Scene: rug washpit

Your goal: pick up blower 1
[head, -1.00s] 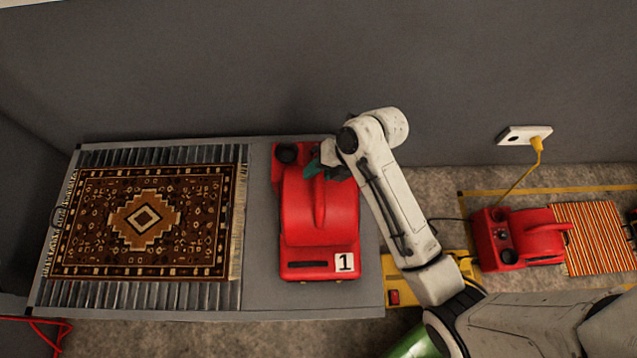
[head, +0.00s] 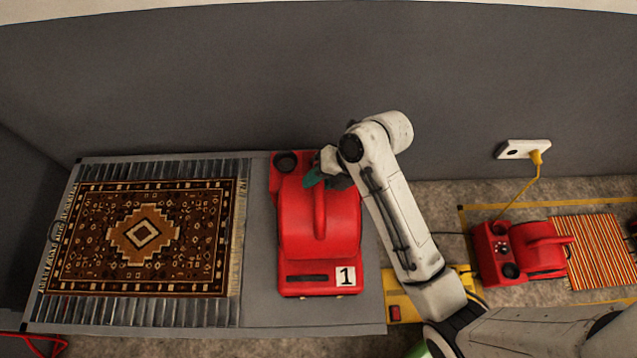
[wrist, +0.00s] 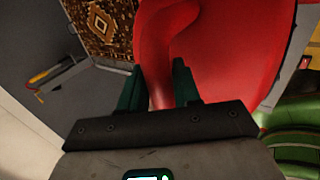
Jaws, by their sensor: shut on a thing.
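Blower 1 (head: 318,238) is a red machine with a white "1" label, on the grey table beside the patterned rug. Its raised handle runs along the top. My gripper (head: 322,177) is at the back end of that handle. In the wrist view the two green fingers of my gripper (wrist: 158,90) stand on either side of the red handle (wrist: 160,62), shut on it. Blower 1 fills much of the wrist view (wrist: 225,60). Whether its underside touches the table cannot be told.
The brown patterned rug (head: 140,236) lies on a slatted part of the grey table (head: 258,300). A second red blower (head: 520,252) stands on the floor at right, near a striped rug (head: 592,250). A yellow cord hangs from a wall socket (head: 520,149). The wall is close behind.

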